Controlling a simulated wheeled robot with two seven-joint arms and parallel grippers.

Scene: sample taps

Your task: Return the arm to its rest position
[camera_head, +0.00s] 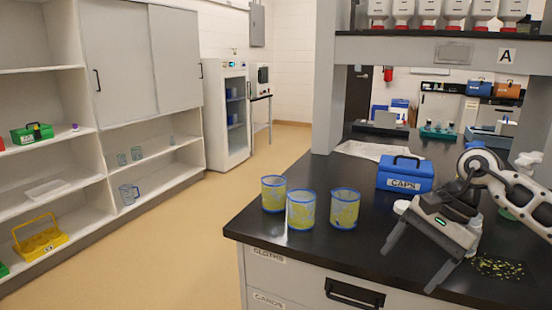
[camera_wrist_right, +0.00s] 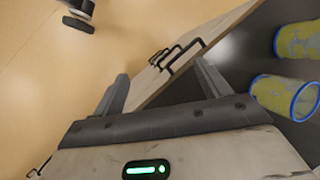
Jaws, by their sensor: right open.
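My right gripper (camera_head: 408,268) hangs over the front right part of the black bench, its two fingers spread and pointing down toward the front edge. Nothing is between them. In the right wrist view the open fingers (camera_wrist_right: 160,72) frame the bench front, with drawer handles (camera_wrist_right: 182,55) beyond. My right arm comes in from the right edge of the head view. My left gripper is not in view. Three yellow-patterned cups with blue rims (camera_head: 301,210) stand to the left of the right gripper, apart from it. Two of them show at the right of the wrist view (camera_wrist_right: 285,95).
A blue box marked CAPS (camera_head: 405,174) stands behind the gripper. A white bottle, partly hidden, and a patch of yellow bits (camera_head: 498,268) are by the arm. A shelf post (camera_head: 325,80) rises at the bench's left. Open floor (camera_head: 180,240) lies left of the bench.

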